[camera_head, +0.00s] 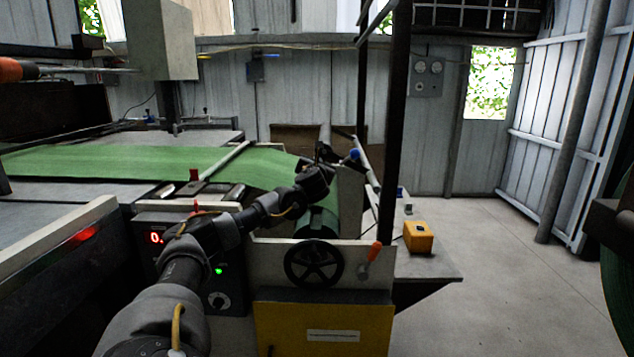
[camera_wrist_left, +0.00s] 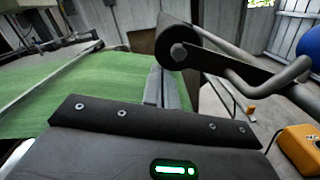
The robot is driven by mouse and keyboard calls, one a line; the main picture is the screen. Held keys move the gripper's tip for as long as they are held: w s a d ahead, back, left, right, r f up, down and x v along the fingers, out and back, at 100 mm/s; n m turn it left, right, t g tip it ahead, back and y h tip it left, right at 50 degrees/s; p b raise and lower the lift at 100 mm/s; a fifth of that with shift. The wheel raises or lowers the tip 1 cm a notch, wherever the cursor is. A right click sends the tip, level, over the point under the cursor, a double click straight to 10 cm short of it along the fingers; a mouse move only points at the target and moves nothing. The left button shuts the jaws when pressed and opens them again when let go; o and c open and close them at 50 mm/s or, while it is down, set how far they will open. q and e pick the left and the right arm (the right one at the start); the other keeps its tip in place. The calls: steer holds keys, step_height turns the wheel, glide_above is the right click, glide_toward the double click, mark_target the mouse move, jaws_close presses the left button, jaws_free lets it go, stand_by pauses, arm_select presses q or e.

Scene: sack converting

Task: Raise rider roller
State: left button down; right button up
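The rider roller (camera_wrist_left: 178,50) shows in the left wrist view as a grey cylinder end on a dark pivoting arm. A bent grey bar (camera_wrist_left: 262,80) runs off that arm to the right. A blue knob (camera_wrist_left: 312,48) is at the right edge; a blue knob also shows in the head view (camera_head: 354,154). My left gripper (camera_head: 326,153) is at the roll end of the machine, close to the left of the blue knob. Its fingers are too small and dark to read, and I cannot tell whether it touches anything. My right gripper is not in view.
Green web (camera_head: 150,162) runs over the machine bed to a green roll (camera_head: 316,222). A black handwheel (camera_head: 314,263), an orange-handled lever (camera_head: 374,252) and a dark upright post (camera_head: 394,130) stand near my arm. A yellow box (camera_head: 418,237) sits on the side shelf.

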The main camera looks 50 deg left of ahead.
arm_select(q)
steer(key=shift+r, duration=0.5)
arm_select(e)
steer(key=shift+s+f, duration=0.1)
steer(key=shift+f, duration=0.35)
arm_select(q)
steer(key=shift+d, duration=0.1)
steer(key=b+v, duration=0.4)
steer(key=v, duration=0.6)
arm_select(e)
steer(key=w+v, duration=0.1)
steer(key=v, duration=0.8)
arm_select(q)
steer(key=shift+w, duration=0.1)
